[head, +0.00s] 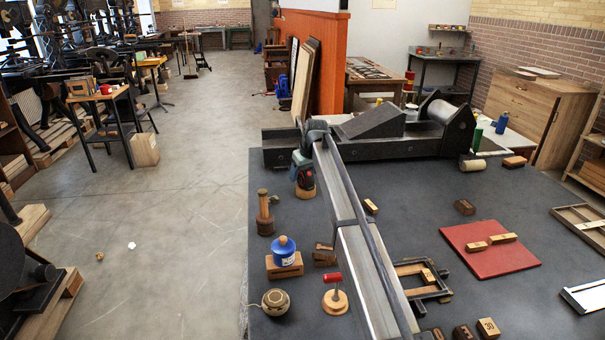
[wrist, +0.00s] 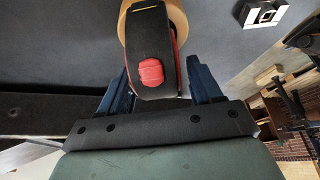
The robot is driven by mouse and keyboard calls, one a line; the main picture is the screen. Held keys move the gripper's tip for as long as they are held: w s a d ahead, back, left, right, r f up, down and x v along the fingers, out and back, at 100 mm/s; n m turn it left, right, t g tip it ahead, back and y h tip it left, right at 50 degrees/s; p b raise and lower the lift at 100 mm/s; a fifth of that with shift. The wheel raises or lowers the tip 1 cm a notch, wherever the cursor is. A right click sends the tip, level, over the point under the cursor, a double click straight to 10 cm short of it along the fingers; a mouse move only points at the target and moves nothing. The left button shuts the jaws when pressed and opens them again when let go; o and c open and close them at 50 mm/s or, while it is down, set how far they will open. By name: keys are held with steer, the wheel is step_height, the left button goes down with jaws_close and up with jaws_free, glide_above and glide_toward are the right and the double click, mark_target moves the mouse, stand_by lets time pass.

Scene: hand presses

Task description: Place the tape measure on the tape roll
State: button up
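The tape measure (wrist: 152,48) is black with red sides and a red button. In the head view the tape measure (head: 306,180) shows below the greenish body of my gripper (head: 302,168). The tan tape roll (head: 305,193) lies flat on the dark table right under it. In the wrist view the tape roll (wrist: 172,14) shows behind the tape measure, partly hidden. The tape measure overlaps the roll; I cannot tell whether they touch.
A black press (head: 385,140) stands behind. A red board (head: 490,250) lies right.

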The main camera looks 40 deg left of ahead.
mark_target(310, 175)
steer(key=shift+r, duration=0.1)
steer(key=v, duration=1.2)
stand_by(0.4)
